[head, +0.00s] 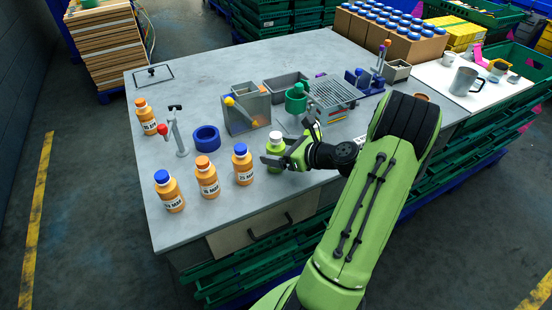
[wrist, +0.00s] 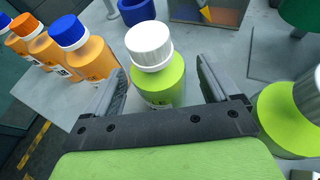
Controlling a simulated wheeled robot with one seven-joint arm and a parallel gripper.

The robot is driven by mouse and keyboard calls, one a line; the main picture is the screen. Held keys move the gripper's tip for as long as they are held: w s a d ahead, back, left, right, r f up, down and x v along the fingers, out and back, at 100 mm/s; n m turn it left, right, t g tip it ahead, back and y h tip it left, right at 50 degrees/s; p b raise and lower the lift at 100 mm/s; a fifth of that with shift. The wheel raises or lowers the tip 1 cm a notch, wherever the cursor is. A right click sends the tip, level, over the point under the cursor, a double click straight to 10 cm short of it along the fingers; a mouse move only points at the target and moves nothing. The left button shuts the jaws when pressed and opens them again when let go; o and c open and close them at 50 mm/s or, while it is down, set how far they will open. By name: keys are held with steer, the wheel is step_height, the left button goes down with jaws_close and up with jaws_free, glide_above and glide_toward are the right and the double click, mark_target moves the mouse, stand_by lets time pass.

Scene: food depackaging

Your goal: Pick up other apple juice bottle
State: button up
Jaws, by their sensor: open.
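A light-green bottle with a white cap (head: 275,151) stands upright near the front edge of the table. In the wrist view this bottle (wrist: 159,83) is between the two fingers of my gripper (wrist: 160,72). My gripper (head: 283,153) is open around it, with a visible gap to the right finger; contact on the left side is hard to judge. A second light-green bottle (wrist: 287,118) with a pale cap is partly cut off at the right of the wrist view, outside the fingers. My gripper and arm mostly hide that area in the head view.
Orange bottles with blue or orange caps (head: 207,178) stand in a row to the left. A blue ring (head: 207,138), a grey box (head: 245,112) and a green cup on a stand (head: 296,99) are behind. The table's front-left surface (head: 200,226) is clear.

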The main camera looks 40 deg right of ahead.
steer(key=x, duration=0.3)
steer(key=shift+w+a+f, duration=0.1)
steer(key=shift+w+f, duration=0.05)
steer(key=shift+w, duration=0.05)
steer(key=shift+s, duration=0.15)
steer(key=shift+c, duration=0.3)
